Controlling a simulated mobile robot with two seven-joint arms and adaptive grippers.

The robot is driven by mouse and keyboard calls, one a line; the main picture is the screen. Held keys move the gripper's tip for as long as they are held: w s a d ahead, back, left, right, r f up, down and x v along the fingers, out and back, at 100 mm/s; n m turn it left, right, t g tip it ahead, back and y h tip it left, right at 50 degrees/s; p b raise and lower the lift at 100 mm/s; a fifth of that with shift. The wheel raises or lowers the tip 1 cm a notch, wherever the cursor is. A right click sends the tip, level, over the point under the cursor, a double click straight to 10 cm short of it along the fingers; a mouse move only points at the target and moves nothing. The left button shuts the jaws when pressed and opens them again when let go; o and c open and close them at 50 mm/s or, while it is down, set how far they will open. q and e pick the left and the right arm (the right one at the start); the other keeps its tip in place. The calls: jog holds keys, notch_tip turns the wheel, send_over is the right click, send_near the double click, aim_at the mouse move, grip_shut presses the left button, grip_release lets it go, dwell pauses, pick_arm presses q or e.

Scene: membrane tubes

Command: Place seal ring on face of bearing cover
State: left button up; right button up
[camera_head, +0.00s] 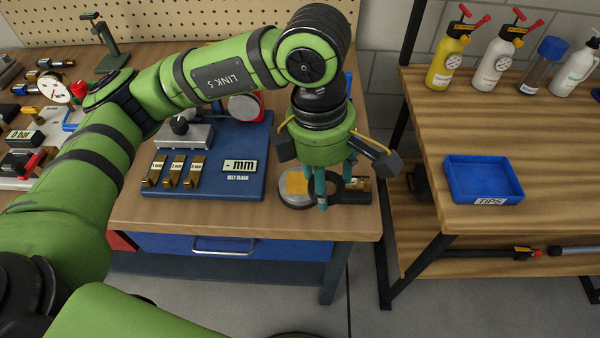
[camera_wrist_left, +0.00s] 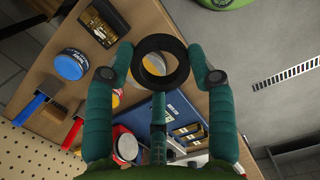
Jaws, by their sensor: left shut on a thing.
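The seal ring, a black ring, is gripped between the teal fingertips of my left gripper (camera_head: 322,190). In the left wrist view the seal ring (camera_wrist_left: 181,60) spans the gap between the fingertips, its face toward the camera. My right gripper is out of view.
A black-and-gold item (camera_head: 357,190) sits close right, near the bench's right edge. Beyond a gap, another table holds a blue tray (camera_head: 484,160) and several bottles. A pegboard stands behind.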

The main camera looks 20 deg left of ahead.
pick_arm(q)
jog(key=p, duration=0.2)
send_over(301, 183)
jog(key=f, duration=0.5)
jog(key=shift+a+f, duration=0.1)
jog(key=shift+a, duration=0.1)
notch_tip(301, 183, down, 3)
jog(key=shift+f+p, duration=0.1)
jog(key=shift+p, duration=0.65)
jog(key=shift+f, duration=0.55)
jog(key=o, duration=0.9)
jog(key=shift+o, duration=0.2)
